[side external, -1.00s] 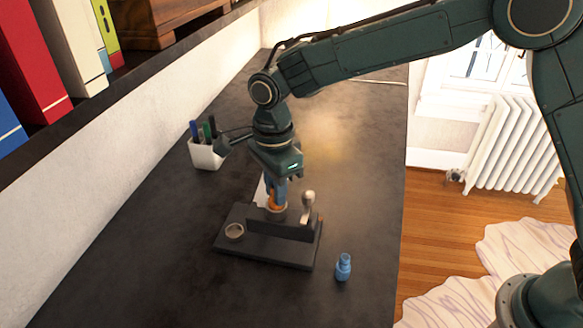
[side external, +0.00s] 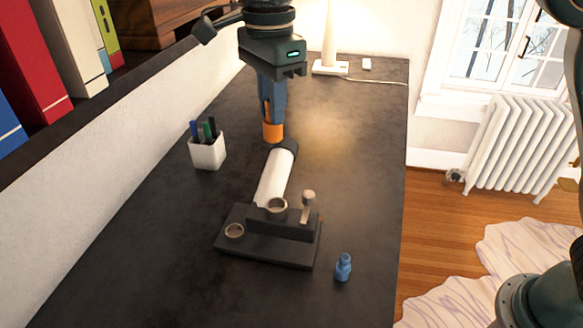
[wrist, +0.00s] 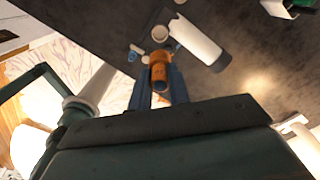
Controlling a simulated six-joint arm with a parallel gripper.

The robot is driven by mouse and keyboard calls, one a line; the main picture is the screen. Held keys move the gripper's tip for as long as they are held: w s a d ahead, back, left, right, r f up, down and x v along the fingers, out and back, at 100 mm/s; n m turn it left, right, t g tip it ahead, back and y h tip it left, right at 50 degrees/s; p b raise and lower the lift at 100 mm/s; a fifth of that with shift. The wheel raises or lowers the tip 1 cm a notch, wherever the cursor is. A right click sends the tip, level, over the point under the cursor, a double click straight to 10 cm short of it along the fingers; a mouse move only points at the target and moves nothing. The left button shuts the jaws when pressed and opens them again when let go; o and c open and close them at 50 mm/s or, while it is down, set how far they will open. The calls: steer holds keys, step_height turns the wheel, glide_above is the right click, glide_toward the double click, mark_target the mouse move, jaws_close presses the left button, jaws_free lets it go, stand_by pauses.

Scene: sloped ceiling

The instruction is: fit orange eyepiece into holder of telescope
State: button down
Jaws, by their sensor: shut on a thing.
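My gripper (side external: 271,116) is raised above the desk and shut on the orange eyepiece (side external: 273,132), which hangs upright below the fingers. In the wrist view the orange eyepiece (wrist: 160,66) sits between the two blue-grey fingers. The telescope has a white tube (side external: 273,178) with a dark far end and a dark base (side external: 268,251) in front. A ring-shaped holder (side external: 277,204) stands at the tube's near end and looks empty. The eyepiece is above the tube's far end in the picture, apart from both rings.
A blue eyepiece (side external: 343,267) stands on the desk right of the base. A pale knob (side external: 308,198) rises beside the holder. A white pen cup (side external: 207,152) stands at left, and a lamp (side external: 329,66) at the back. The desk's right side is mostly clear.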

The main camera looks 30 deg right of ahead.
steer(key=shift+r, duration=1)
steer(key=shift+w, duration=0.1)
steer(key=w+a+f+n, duration=0.4)
steer(key=w+a+f, duration=0.35)
steer(key=f, duration=0.35)
glide_above(235, 235)
steer(key=shift+f, duration=9.75)
steer(key=shift+f, duration=0.15)
steer(key=c, duration=1.3)
jaws_free()
step_height(235, 235, up, 12)
steer(key=shift+r, duration=0.2)
